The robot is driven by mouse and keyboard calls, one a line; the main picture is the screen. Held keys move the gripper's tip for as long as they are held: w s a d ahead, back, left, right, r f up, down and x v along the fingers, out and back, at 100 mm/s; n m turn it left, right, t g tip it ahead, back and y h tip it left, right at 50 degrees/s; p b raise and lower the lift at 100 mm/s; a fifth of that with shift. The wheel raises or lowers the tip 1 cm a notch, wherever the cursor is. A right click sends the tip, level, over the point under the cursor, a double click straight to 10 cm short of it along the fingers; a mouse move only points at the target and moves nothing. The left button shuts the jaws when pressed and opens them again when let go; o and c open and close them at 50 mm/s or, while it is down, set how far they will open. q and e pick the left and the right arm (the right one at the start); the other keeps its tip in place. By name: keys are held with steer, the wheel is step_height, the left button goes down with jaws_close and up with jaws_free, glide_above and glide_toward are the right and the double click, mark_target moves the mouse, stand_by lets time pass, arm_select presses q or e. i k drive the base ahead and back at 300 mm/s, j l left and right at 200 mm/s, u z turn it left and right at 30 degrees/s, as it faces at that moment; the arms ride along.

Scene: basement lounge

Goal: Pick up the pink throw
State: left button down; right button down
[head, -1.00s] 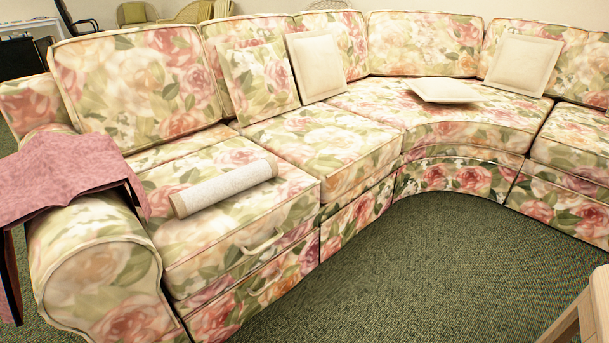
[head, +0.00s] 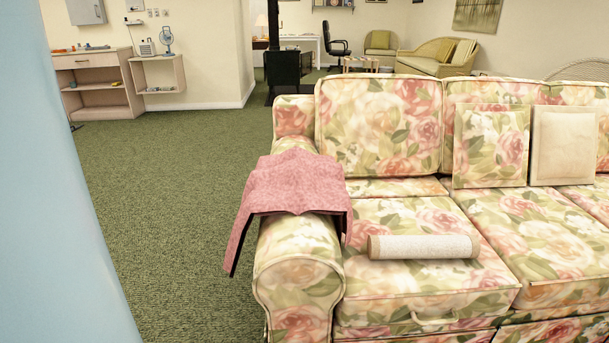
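The pink throw (head: 296,186) lies draped over the left arm of the floral sofa (head: 299,258). Its left edge hangs down the outer side of the sofa arm, and its right corner hangs toward the seat cushion. Nothing covers it in the head view. Neither of my grippers is in view.
A rolled light-coloured bundle (head: 423,247) lies on the nearest seat cushion. Cushions (head: 563,146) lean on the sofa back at right. Open green carpet (head: 180,190) lies left of the sofa. A pale blue surface (head: 75,200) fills the left edge. A wooden shelf unit (head: 100,85) stands behind.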

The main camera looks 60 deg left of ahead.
mark_target(296, 180)
steer(key=u, duration=1.95)
steer(key=z, duration=0.3)
steer(key=i+j+z, duration=0.4)
steer(key=j, duration=0.25)
steer(key=j+z, duration=0.25)
steer(key=i+j+z, duration=0.2)
steer(key=j, duration=0.25)
steer(key=k+l, duration=0.05)
steer(key=k, duration=0.05)
